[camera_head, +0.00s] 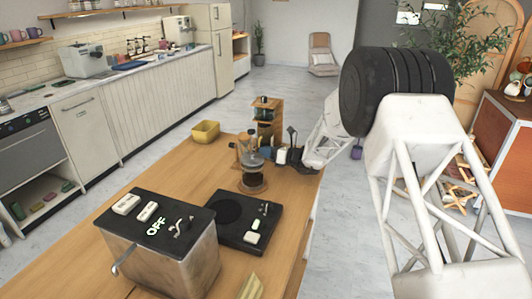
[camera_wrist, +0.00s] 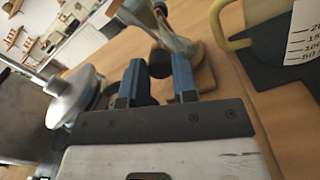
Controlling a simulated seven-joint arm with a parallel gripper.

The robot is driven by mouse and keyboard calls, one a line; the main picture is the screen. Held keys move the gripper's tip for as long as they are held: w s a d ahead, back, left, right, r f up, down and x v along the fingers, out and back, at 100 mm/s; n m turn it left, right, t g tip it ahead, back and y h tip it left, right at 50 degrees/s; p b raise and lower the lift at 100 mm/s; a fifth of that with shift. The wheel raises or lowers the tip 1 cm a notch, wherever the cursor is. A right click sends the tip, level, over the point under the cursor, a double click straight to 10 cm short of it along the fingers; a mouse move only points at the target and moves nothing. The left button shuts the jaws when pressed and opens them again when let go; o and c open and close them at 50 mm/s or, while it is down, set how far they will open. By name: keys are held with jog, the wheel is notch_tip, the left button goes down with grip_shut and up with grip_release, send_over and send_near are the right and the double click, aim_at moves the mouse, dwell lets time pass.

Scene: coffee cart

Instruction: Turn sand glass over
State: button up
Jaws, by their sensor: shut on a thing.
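My gripper (camera_head: 280,155) is at the far right part of the wooden table, beside the coffee gear, in the head view. In the wrist view its two blue fingers (camera_wrist: 157,85) are closed on a dark rounded thing. I take this as part of the sand glass (camera_wrist: 160,62); the fingers and the gripper body hide much of it. A glass piece with a wooden part (camera_wrist: 178,38) shows just beyond the fingers; I cannot tell whether it belongs to the sand glass. In the head view the held thing is too small to make out.
A silver-lidded pot (camera_wrist: 72,98) is close left of the fingers. A measuring jug (camera_wrist: 285,40) with a yellow handle is at right.

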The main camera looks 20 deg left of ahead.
jog(key=shift+m, duration=1.2)
jog(key=o, duration=0.6)
jog(key=shift+o, duration=0.2)
jog(key=shift+d, duration=0.2)
jog(key=shift+d, duration=3.75)
